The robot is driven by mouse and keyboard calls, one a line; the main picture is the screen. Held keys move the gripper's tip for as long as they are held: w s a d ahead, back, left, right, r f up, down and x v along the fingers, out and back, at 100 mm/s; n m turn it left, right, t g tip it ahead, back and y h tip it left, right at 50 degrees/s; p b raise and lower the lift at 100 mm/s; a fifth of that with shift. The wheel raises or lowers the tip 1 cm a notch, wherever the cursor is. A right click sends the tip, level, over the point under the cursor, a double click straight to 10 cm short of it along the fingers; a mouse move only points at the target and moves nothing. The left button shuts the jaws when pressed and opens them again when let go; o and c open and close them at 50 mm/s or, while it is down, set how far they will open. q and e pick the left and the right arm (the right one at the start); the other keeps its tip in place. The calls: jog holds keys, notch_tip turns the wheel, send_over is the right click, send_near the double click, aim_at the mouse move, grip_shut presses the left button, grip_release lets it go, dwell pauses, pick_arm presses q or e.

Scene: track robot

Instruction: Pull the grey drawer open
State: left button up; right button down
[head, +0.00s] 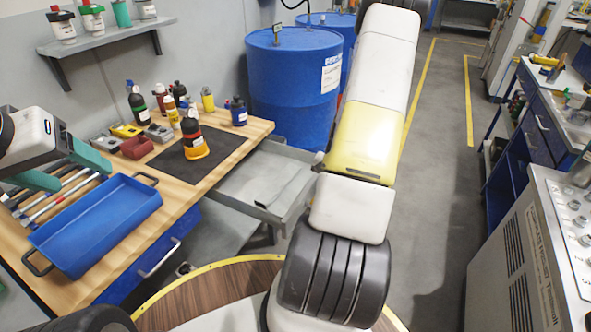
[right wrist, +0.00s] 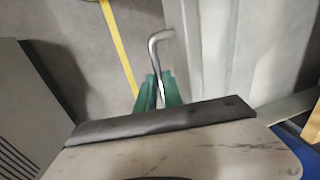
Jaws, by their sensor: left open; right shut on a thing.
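The grey drawer (head: 250,200) stands out from beneath the right end of the wooden workbench in the head view, with its grey inside showing. My right arm covers its right side there and hides the right gripper. In the right wrist view, the green fingers of my right gripper (right wrist: 158,94) are shut on a bent metal handle (right wrist: 154,62). A pale grey surface beside it may be the drawer; I cannot tell. My left gripper (head: 66,168) is open and empty above the workbench, over the blue tray's far left side.
The workbench (head: 225,130) carries a blue tray (head: 100,222), tools, and several bottles near a dark mat (head: 167,160). Blue drums (head: 290,90) stand behind the drawer. A grey machine cabinet (head: 510,260) stands at the right. The floor (head: 435,180) between is clear.

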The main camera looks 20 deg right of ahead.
dwell(0.3)
jog(key=c, duration=1.5)
grip_release()
jog(key=shift+d+r, duration=0.1)
notch_tip(320, 180, up, 8)
jog(key=s, duration=0.1)
jog(key=shift+d+f, duration=0.25)
jog(key=shift+d, duration=0.15)
jog(key=shift+s, duration=0.1)
